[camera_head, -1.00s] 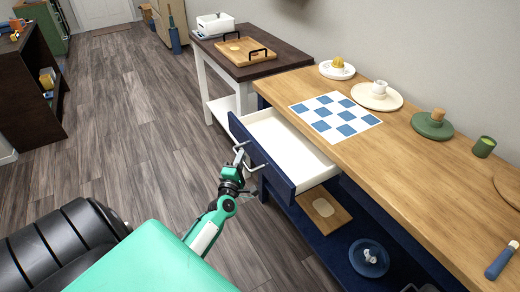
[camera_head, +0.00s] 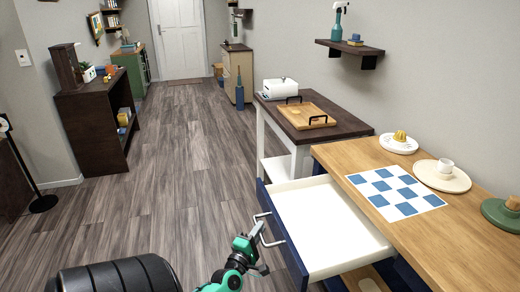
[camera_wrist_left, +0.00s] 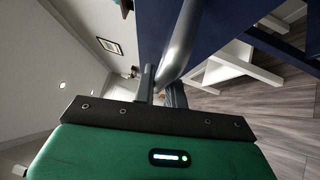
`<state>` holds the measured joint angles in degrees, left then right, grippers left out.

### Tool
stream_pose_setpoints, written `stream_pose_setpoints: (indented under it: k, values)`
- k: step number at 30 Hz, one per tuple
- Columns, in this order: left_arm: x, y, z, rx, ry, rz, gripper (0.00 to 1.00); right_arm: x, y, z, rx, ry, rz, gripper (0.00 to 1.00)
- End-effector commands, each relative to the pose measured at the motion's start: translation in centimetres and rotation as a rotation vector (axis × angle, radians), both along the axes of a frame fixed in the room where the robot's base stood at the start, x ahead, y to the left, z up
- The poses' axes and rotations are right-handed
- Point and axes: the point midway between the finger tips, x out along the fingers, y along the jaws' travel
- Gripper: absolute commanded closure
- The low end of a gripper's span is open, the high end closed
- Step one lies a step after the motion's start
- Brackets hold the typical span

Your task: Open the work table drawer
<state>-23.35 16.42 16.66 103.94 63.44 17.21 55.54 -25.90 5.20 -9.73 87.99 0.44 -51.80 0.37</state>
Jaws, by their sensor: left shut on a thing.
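The work table (camera_head: 463,240) has a wooden top and a dark blue frame. Its drawer (camera_head: 325,222), white inside with a dark blue front, stands well out from the table and looks empty. My left gripper (camera_head: 262,235) is at the drawer front, shut on the grey metal drawer handle (camera_head: 264,214). In the left wrist view the handle (camera_wrist_left: 180,42) runs up from between the dark fingers (camera_wrist_left: 160,90), beside the blue drawer front (camera_wrist_left: 212,28). My right gripper is not in view.
A blue-and-white checkered mat (camera_head: 397,191), a plate with a cup (camera_head: 443,175) and a green dish (camera_head: 503,215) are on the tabletop. A side table (camera_head: 345,125) with a wooden tray stands behind. The wood floor (camera_head: 180,180) to the left is clear.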

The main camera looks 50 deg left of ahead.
Motion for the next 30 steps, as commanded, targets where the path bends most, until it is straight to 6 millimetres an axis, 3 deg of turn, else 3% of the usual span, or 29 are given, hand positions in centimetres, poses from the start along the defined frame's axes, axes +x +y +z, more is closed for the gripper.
stream_pose_setpoints:
  k: [1, 2, 4, 5, 17, 22, 30]
  values:
    - [0.0, -0.1, -0.1, -0.001, 0.002, 0.0, 1.0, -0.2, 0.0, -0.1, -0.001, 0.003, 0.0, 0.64]
    - [0.0, -0.1, -0.1, -0.001, 0.002, 0.0, 0.82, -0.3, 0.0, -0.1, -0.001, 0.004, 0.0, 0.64]
    - [0.0, 0.0, -0.1, -0.001, 0.002, 0.0, 0.68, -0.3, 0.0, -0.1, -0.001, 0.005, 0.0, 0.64]
    - [0.0, 0.0, -0.1, -0.001, 0.002, 0.0, 0.66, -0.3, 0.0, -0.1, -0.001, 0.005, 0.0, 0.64]
    - [-0.7, -0.3, -0.3, -0.001, 0.003, 0.0, 0.66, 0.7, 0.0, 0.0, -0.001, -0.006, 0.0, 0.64]
    - [-3.0, -1.3, -0.7, -0.003, 0.003, 0.0, 0.66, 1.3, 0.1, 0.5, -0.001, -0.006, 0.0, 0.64]
    - [-7.6, -3.3, -1.4, -0.001, 0.004, -0.001, 0.66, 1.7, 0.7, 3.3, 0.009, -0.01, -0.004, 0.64]
